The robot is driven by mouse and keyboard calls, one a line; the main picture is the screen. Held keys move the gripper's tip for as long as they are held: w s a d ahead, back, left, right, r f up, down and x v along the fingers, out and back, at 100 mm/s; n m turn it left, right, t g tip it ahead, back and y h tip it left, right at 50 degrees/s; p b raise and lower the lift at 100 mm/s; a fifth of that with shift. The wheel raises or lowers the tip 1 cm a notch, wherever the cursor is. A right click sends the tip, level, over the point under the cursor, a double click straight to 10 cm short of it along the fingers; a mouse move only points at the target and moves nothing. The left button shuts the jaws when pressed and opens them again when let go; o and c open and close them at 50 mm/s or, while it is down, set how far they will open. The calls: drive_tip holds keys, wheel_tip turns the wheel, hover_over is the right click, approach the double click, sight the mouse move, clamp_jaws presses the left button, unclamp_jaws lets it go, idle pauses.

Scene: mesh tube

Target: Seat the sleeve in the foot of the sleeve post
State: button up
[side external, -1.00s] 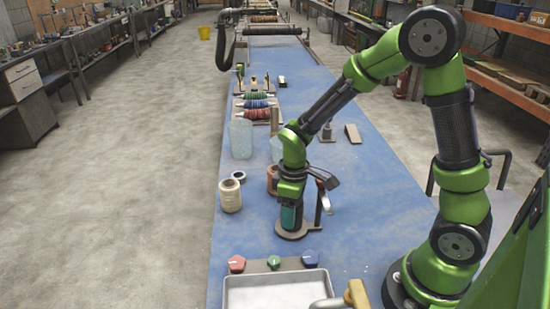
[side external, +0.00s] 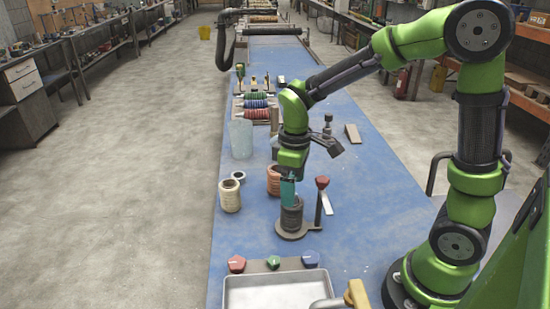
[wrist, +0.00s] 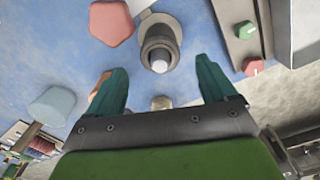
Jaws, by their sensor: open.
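The sleeve post (side external: 318,215) stands on a round dark base on the blue table, with a red knob (side external: 322,182) on its side upright. A dark grey cylinder, apparently the sleeve (side external: 291,217), stands upright on that base. In the wrist view the sleeve (wrist: 152,50) is a dark ring around a pale central tip. How deep its lower end sits in the foot cannot be told. My gripper (side external: 288,203) is open and empty, just above the sleeve. In the wrist view its teal fingers (wrist: 162,68) are apart, with the sleeve in line with the gap between them.
A cream spool (side external: 230,197) and a copper-coloured spool (side external: 273,180) stand to the left. A clear tube (side external: 241,140) is farther back. Red, green and blue knobs (side external: 273,262) and a metal tray (side external: 275,292) lie in front. The table is clear to the right of the post.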

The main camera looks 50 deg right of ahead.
wheel_tip(320, 180, up, 4)
drive_tip(key=shift+f, duration=0.2)
drive_tip(key=shift+s+r, duration=0.1)
drive_tip(key=shift+r, duration=0.25)
drive_tip(key=s+a+r+m+t+y, duration=0.2)
drive_tip(key=s+r+m+t, duration=0.5)
drive_tip(key=s, duration=0.3)
drive_tip(key=shift+r+m, duration=0.4)
drive_tip(key=shift+m, duration=0.5)
